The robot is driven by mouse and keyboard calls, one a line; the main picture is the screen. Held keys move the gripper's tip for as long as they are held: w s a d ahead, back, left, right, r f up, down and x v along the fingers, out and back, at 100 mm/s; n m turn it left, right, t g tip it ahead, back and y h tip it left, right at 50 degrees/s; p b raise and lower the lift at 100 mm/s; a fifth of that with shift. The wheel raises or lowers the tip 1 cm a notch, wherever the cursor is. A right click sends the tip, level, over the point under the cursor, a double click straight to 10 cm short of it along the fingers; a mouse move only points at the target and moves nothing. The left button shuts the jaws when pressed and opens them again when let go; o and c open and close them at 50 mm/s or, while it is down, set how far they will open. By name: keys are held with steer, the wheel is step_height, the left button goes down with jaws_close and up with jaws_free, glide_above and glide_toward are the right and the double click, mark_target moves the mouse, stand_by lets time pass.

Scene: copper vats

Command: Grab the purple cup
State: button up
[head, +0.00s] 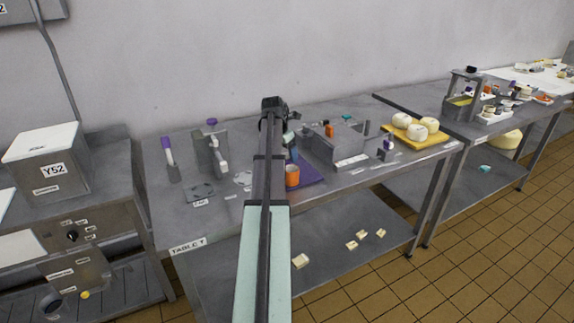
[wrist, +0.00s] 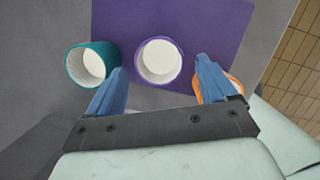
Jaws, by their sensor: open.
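The purple cup (wrist: 159,61) stands on a purple mat (wrist: 215,30) in the wrist view, its white inside facing the camera. A teal cup (wrist: 87,65) is to its left, at the mat's edge. An orange cup (wrist: 238,86) is to its right, partly hidden by a finger. My gripper (wrist: 161,66) is open, its blue fingers spread to either side of the purple cup in the picture; nothing shows between them as held. In the head view the orange cup (head: 292,177) and the mat (head: 312,169) show beside my arm; I cannot make out the purple cup there.
The mat lies on a grey metal table (head: 225,212) against a wall. A grey block (head: 318,146) stands behind the mat. A yellow board (head: 400,137) with white cheeses is at the right. A purple-capped tube (head: 167,152) and a metal stand (head: 215,155) are at the left.

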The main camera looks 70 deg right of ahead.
mark_target(287, 161)
steer(key=shift+x, duration=2.5)
steer(key=shift+s, duration=0.1)
steer(key=shift+c, duration=0.3)
steer(key=c, duration=1)
